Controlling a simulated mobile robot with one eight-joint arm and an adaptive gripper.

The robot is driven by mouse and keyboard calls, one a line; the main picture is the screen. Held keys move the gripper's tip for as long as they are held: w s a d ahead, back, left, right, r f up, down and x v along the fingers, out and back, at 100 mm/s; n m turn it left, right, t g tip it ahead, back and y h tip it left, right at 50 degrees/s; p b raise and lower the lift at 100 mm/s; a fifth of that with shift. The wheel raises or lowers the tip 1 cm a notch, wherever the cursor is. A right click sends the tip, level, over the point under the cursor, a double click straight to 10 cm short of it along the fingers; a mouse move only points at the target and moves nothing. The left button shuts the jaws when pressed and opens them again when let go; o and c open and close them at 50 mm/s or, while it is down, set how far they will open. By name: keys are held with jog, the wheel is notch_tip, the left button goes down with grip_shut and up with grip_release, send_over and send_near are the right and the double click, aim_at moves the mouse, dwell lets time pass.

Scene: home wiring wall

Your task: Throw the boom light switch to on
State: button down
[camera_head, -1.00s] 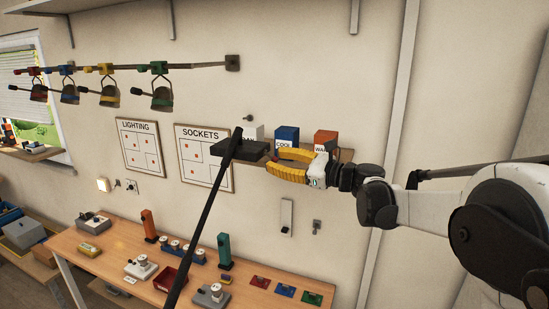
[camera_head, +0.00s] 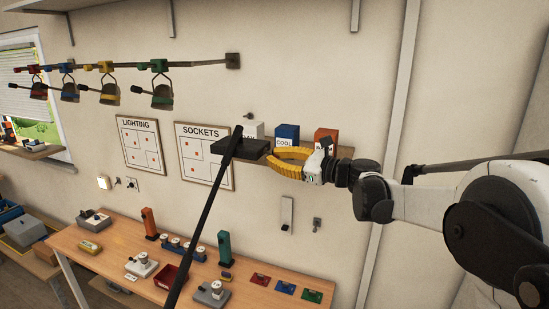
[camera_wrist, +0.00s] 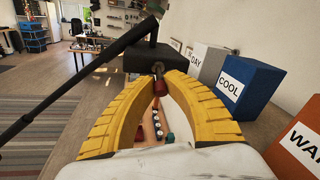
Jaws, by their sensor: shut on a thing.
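The boom light is a black box (camera_head: 238,148) on a long black pole (camera_head: 204,220), and the box also shows in the wrist view (camera_wrist: 140,60). Its switch is a short lever with a red tip (camera_wrist: 159,85), on the side of the box facing me. My gripper (camera_head: 270,157), with yellow ribbed fingers, reaches the box from the right. In the wrist view the fingertips (camera_wrist: 159,82) are on either side of the red tip, shut on it. In the head view the lever is hidden by the fingers and too small to make out.
White, blue "COOL" (camera_head: 287,135) and orange (camera_head: 326,138) boxes stand on a wall shelf (camera_head: 347,156) close behind my gripper. The pole crosses in front of the workbench (camera_head: 120,235), which holds switches and small parts. Lamps hang from a rail (camera_head: 190,65) at upper left.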

notch_tip(320, 180, up, 2)
jog(key=g+h+p, duration=0.2)
jog(key=h+p, duration=0.2)
jog(key=shift+d+n+p, duration=0.15)
jog(key=shift+n+p, duration=0.2)
jog(key=shift+n, duration=0.05)
jog(key=h+p, duration=0.1)
jog(key=r+g+h+p, duration=0.1)
jog(key=h, duration=0.1)
jog(key=shift+g+p, duration=0.3)
jog(key=shift+p, duration=0.05)
jog(key=shift+a+r+n+g+h+p, duration=0.15)
jog(key=shift+g+h+p, duration=0.1)
jog(key=shift+h+p, duration=0.35)
jog(key=shift+a+r+n+g+h+p, duration=0.15)
jog(key=shift+g+h+p, duration=0.15)
jog(key=shift+h, duration=0.4)
jog(key=shift+d+f, duration=0.1)
jog(key=shift+f, duration=0.05)
jog(key=c, duration=1.4)
grip_release()
jog(key=shift+d, duration=0.1)
jog(key=v, duration=1.2)
